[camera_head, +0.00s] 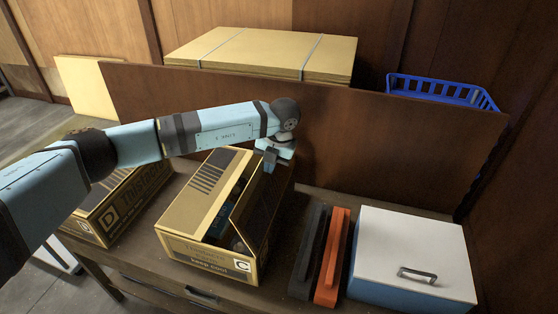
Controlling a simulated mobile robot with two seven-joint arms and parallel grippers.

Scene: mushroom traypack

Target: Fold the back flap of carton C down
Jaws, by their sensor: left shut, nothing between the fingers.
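Carton C (205,250), a yellow-brown box with a "C" label on its front, stands on the bench in the middle of the head view. Its top is partly open and dark, bluish contents show inside. A striped panel (207,180) lies along its left side, and a dark flap (262,208) with a light edge slants up on the right. My left gripper (270,165) is shut and empty, pointing down at the carton's back right corner. The arm and gripper cover part of the back edge, so I cannot make out the back flap clearly. My right gripper is out of view.
Carton D (120,210) stands to the left, partly behind my left arm. Black and orange bars (332,260) and a white-lidded box (412,250) stand to the right. A brown board (400,150) rises behind, with strapped flat cardboard (260,50) and a blue basket (440,90) beyond it.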

